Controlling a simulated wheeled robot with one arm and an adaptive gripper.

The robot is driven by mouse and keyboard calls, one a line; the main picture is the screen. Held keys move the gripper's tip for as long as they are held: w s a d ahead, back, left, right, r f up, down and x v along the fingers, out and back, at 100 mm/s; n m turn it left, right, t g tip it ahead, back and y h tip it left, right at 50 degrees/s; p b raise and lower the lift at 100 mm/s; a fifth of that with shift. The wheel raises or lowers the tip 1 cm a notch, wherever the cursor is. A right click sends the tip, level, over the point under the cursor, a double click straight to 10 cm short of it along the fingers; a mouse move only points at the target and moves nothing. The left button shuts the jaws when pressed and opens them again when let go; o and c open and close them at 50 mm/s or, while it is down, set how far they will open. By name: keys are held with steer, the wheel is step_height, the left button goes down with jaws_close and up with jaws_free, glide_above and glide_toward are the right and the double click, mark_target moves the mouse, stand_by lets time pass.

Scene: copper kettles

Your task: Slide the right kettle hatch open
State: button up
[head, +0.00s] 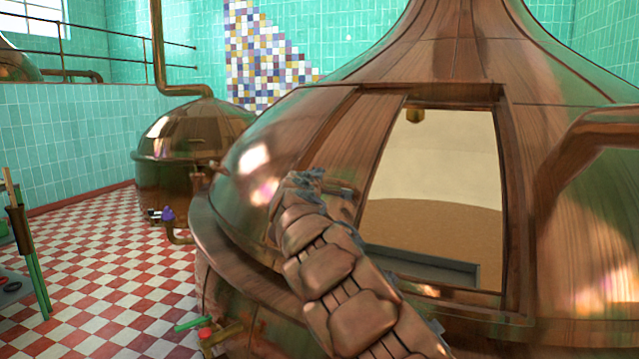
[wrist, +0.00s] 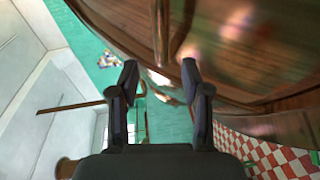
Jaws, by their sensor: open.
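The large copper kettle (head: 260,165) fills the right of the head view. Its hatch panel (head: 352,130) stands to the left of a wide opening (head: 435,190), through which a tan surface and pale inner wall show. My arm reaches up across the kettle's front, its end near the lower left of the panel and partly covering it. In the wrist view my gripper (wrist: 159,68) is open, its two fingers apart with nothing clearly held. The copper surface (wrist: 225,50) lies beyond the fingertips, with a narrow dark bar or edge above the gap. I cannot tell whether the fingers touch anything.
A smaller copper kettle (head: 185,145) stands behind at the left, beside a tall pipe (head: 158,50). A curved copper pipe (head: 590,130) is at the right.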

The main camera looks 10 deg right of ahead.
steer(key=v, duration=0.5)
stand_by(0.5)
